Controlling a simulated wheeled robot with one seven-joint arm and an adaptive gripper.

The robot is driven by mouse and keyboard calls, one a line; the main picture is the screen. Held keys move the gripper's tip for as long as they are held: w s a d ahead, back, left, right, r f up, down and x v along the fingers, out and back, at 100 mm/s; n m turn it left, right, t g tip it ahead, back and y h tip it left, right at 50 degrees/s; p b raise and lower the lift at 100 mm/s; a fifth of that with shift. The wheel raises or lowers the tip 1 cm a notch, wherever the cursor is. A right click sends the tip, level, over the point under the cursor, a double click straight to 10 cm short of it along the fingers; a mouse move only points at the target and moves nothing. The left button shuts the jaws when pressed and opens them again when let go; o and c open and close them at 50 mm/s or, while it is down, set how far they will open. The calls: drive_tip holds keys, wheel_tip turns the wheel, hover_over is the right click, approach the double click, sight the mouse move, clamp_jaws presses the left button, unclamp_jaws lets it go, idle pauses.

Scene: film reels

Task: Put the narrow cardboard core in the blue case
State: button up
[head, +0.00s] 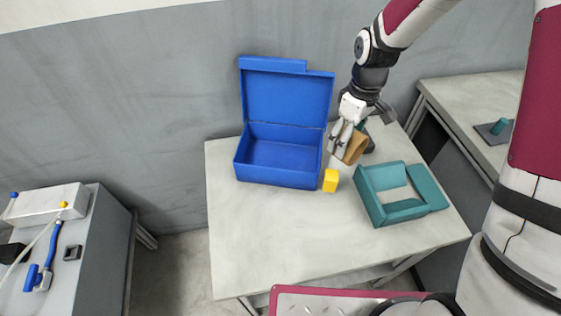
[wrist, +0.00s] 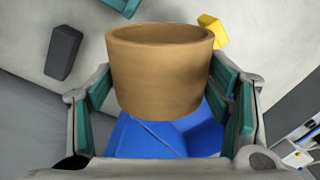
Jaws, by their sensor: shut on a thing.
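My gripper (head: 344,143) is shut on a brown cardboard core (head: 355,148), held above the table to the right of the blue case. In the wrist view the core (wrist: 160,75) sits between the green finger pads of my gripper (wrist: 165,105). The blue case (head: 283,160) stands at the back left of the table with its lid raised. Its inside looks empty in the head view. In the wrist view part of the blue case (wrist: 150,138) shows below the core; the core hides some of it.
A yellow block (head: 330,181) stands at the case's front right corner. A teal open box (head: 392,212) sits to the right. A dark block (wrist: 63,52) shows in the wrist view. The table's (head: 280,237) front is clear. A side bench (head: 100,240) is at left.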

drive_tip(key=a+f+n+h+b, duration=0.1)
drive_tip(key=a+n+b, duration=0.1)
drive_tip(key=a+n, duration=0.85)
drive_tip(key=a+n+h+b, duration=0.2)
drive_tip(key=a+n, duration=0.3)
drive_tip(key=n, duration=1)
drive_tip(key=x, duration=0.3)
drive_tip(key=a+x, duration=0.1)
drive_tip(key=x, duration=0.5)
drive_tip(key=shift+w+a+f+b, duration=0.15)
drive_tip(key=shift+a+f+b, duration=0.15)
drive_tip(key=shift+f+b, duration=0.15)
drive_tip(key=shift+f, duration=0.1)
drive_tip(key=o, duration=1)
drive_tip(key=v, duration=1.2)
drive_tip(key=shift+d+p, duration=0.2)
drive_tip(key=shift+p, duration=0.15)
